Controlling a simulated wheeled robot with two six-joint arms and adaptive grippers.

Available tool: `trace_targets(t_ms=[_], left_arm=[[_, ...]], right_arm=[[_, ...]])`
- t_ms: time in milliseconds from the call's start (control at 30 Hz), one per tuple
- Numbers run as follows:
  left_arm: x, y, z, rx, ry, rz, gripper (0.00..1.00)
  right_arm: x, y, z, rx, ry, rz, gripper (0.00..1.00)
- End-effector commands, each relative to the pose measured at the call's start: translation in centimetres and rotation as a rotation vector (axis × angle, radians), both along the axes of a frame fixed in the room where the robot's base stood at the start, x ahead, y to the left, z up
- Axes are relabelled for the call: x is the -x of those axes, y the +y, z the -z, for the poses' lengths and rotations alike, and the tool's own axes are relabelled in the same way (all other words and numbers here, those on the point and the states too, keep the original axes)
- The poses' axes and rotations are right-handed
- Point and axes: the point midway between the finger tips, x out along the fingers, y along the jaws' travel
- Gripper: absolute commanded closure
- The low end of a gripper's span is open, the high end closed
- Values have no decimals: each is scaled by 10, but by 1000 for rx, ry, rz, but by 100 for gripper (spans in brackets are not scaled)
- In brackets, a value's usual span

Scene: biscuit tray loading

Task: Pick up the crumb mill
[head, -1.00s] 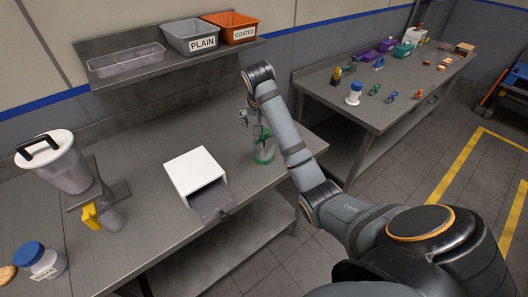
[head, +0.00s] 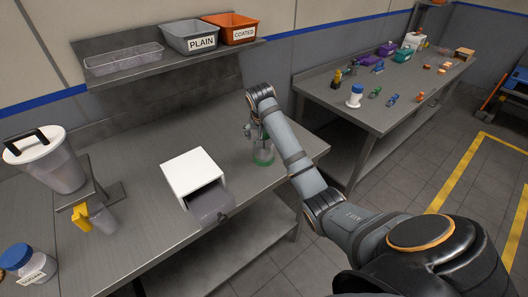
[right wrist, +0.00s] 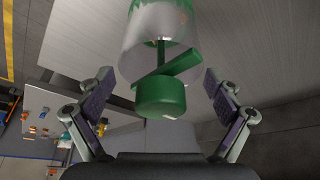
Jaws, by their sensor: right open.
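The crumb mill (head: 264,156) stands upright on the steel bench near its right end, with a clear body and green parts. My right gripper (head: 256,131) is at its upper part and hides some of it in the head view. In the right wrist view, the mill's green knob and crank (right wrist: 160,95) and clear body lie between the two fingers of the right gripper (right wrist: 158,78). The fingers are open, with a gap visible on both sides of the mill. My left gripper is not in view.
A white box (head: 193,171) with its grey drawer (head: 212,203) pulled out stands left of the mill. A lidded clear container (head: 50,165) stands at the far left. Shelf bins, one labelled PLAIN (head: 190,37), are behind. A second bench (head: 345,115) is to the right.

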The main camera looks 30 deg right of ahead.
Motion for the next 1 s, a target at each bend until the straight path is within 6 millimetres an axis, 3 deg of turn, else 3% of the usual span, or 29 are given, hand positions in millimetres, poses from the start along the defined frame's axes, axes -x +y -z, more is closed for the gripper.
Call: trace_targets(t_ms=[300,833,1000], left_arm=[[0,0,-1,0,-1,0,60],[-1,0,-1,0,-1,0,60],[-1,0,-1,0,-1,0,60]], right_arm=[[-3,-2,9,0,-1,0,10],[-3,-2,9,0,0,0,82],[-3,-2,9,1,-1,0,84]])
